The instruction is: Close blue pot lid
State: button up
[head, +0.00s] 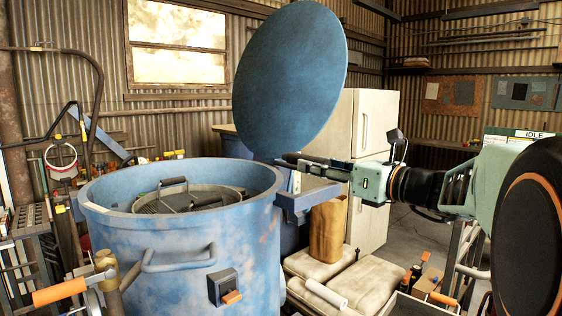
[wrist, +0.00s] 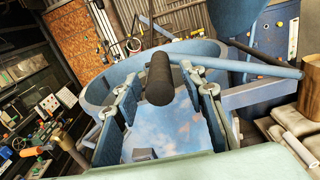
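The blue pot (head: 180,245) stands at left in the head view, its top uncovered. Its round blue lid (head: 290,80) is raised steeply above the right side of the rim. In the wrist view, part of the lid (wrist: 236,14) shows at the top right. My gripper (head: 312,166) is beside the pot's right rim, below the lid. In the wrist view, my gripper (wrist: 155,82) has its fingers wide apart. A dark cylindrical grip (wrist: 159,80) appears between them, with gaps on both sides. Contact cannot be told.
A blue bracket (head: 307,197) juts from the pot's right side. A brown paper bag (head: 328,228) and pale sacks (head: 350,285) are below my gripper. A white fridge (head: 375,130) stands behind. A metal basket-like part (head: 188,200) shows inside the pot.

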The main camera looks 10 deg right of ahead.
jog(key=shift+x, duration=0.8)
grip_shut()
